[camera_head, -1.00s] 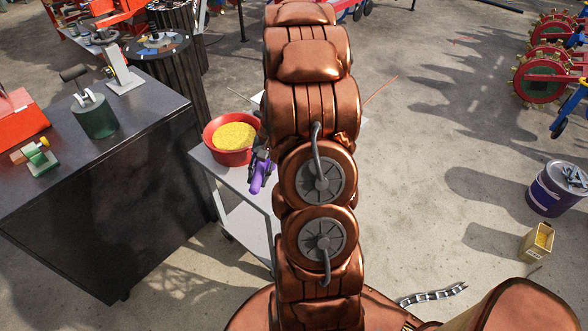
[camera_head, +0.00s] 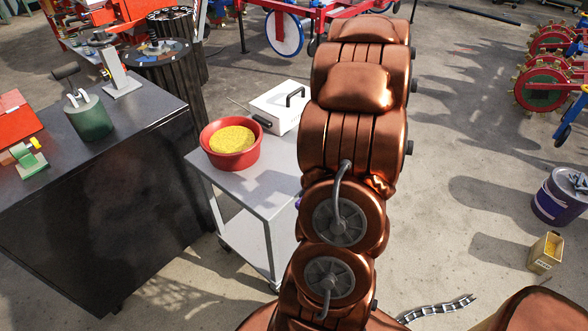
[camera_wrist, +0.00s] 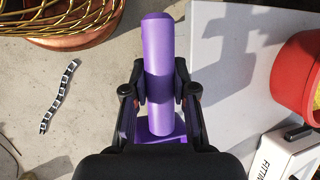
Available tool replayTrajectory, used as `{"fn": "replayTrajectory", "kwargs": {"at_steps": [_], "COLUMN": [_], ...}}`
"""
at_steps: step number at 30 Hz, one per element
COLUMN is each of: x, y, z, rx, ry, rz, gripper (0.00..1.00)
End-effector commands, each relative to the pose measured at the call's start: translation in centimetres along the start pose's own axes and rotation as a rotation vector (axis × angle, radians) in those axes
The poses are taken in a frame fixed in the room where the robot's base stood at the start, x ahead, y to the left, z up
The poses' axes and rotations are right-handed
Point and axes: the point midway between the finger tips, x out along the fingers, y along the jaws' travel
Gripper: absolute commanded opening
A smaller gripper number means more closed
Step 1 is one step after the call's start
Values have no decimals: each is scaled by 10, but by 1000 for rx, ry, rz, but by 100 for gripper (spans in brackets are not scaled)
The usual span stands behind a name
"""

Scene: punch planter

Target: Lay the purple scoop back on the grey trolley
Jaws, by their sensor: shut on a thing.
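The purple scoop (camera_wrist: 160,60) is held in my gripper (camera_wrist: 160,92); in the wrist view the two black fingers close on its handle from both sides. Its lower end is partly hidden by the gripper body. In the head view my arm hides the gripper, and only a sliver of purple (camera_head: 298,203) shows at the arm's left edge. The grey trolley (camera_head: 262,190) stands left of my arm. In the wrist view its top (camera_wrist: 232,70) lies right of the scoop, which appears over the floor just outside the trolley's edge. The height between them is unclear.
On the trolley stand a red bowl (camera_head: 212,160) of yellow grains and a white box (camera_head: 272,110) with a dark handle. The front part of its top is clear. A dark bench (camera_head: 130,140) stands left. A chain (camera_wrist: 58,98) lies on the floor.

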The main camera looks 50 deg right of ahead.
Motion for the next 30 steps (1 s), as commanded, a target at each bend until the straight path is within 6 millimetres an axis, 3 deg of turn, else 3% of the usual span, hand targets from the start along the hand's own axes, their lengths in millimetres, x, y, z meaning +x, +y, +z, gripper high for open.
{"fn": "replayTrajectory", "kwargs": {"at_steps": [7, 21, 30], "x": [2, 25, 34], "y": [-11, -103, -134], "z": [-4, -36, -48], "rx": [-2, -7, -2], "ry": [-1, 1, 0], "rz": [2, 2, 1], "gripper": [0, 0, 0]}}
